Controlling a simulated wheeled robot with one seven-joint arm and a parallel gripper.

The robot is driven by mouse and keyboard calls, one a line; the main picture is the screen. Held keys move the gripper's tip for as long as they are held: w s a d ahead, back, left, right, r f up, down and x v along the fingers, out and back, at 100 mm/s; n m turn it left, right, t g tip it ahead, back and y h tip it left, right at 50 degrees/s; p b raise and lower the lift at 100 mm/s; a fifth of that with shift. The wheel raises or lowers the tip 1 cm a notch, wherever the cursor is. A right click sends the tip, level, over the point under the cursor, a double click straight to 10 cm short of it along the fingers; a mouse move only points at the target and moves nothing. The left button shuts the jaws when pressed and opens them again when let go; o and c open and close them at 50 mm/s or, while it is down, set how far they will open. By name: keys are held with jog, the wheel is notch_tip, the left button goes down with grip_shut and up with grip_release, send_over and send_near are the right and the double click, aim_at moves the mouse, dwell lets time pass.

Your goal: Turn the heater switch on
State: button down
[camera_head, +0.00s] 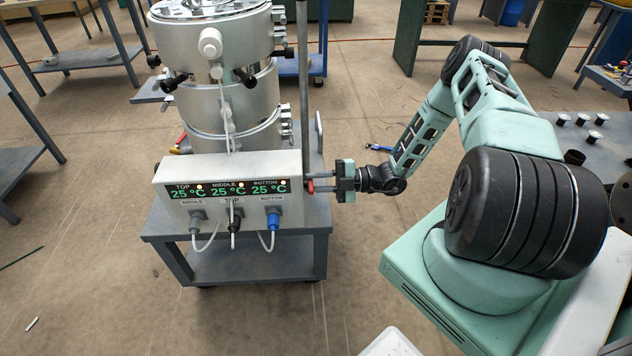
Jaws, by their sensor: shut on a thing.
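The heater control box (170,186) is a white housing on the front of the metal extruder (219,104). Its displays labelled TOP, MIDDLE and BOTTOM each read 25 °C, each with a small lit dot. The heater switch (310,187) is a small red part at the box's right side. My gripper (322,184) reaches in from the right at the switch's height, with its fingers shut on the switch. The fingers are small in this view and partly hide the switch, so its exact position is hard to read.
Plugs with cables, among them a blue plug (273,217), hang below the displays. The extruder stands on a grey cart (300,236), with a vertical post close by my gripper. A table (602,150) with small parts is at right. Open floor lies around the cart.

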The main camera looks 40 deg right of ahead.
jog(key=shift+s+f, duration=0.2)
jog(key=shift+f, duration=0.05)
jog(key=c, duration=1.3)
grip_release()
jog(key=shift+r, duration=0.1)
jog(key=shift+w, duration=0.1)
jog(key=b+v, duration=0.2)
jog(key=v, duration=1.5)
jog(key=shift+d, duration=0.15)
